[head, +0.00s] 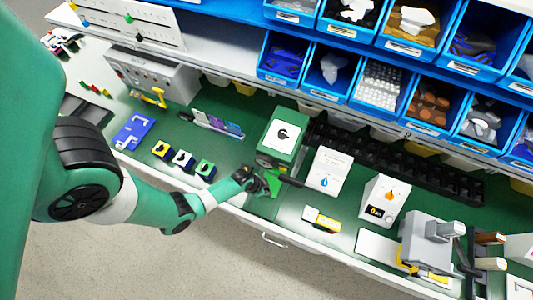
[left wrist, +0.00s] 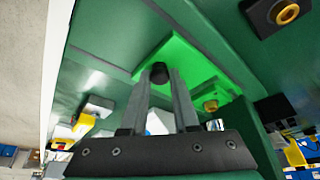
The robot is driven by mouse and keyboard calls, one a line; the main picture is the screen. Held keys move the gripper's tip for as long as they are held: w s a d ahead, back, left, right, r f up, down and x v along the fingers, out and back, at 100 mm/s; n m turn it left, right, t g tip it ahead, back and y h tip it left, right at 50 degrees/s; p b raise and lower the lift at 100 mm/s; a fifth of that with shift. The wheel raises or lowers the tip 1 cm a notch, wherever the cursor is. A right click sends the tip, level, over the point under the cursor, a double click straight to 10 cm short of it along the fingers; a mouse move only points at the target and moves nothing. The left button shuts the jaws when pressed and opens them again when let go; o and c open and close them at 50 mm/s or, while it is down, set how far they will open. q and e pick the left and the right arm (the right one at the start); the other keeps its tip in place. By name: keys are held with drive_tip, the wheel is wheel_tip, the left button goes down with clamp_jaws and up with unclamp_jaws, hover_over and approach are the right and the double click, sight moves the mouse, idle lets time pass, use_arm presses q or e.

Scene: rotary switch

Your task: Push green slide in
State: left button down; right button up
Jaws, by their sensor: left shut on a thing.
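The bright green slide (head: 273,183) lies at the front of a green box with a white top label (head: 283,134). In the left wrist view the slide (left wrist: 186,57) is a flat plate with a black knob (left wrist: 159,72) and a small brass-coloured part. My left gripper (head: 262,184) is at the slide, and its two fingers (left wrist: 165,82) are shut on the black knob. In the head view the gripper partly hides the slide. My right gripper is in neither view.
A black rod (head: 291,181) sticks out beside the slide, close to a white box with a blue drop (head: 328,170). Three small coloured blocks (head: 183,160) stand to the left. Blue bins (head: 378,82) line the back. The bench's front edge is close to my arm.

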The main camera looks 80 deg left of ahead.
use_arm(q)
drive_tip(key=c, duration=1.1)
unclamp_jaws()
drive_tip(key=shift+w+a, duration=0.1)
drive_tip(key=o, duration=0.4)
drive_tip(key=shift+a+r, duration=0.1)
drive_tip(key=shift+o, duration=0.2)
drive_tip(key=p+v, duration=0.7)
drive_tip(key=v, duration=0.4)
drive_tip(key=shift+s+r, duration=0.25)
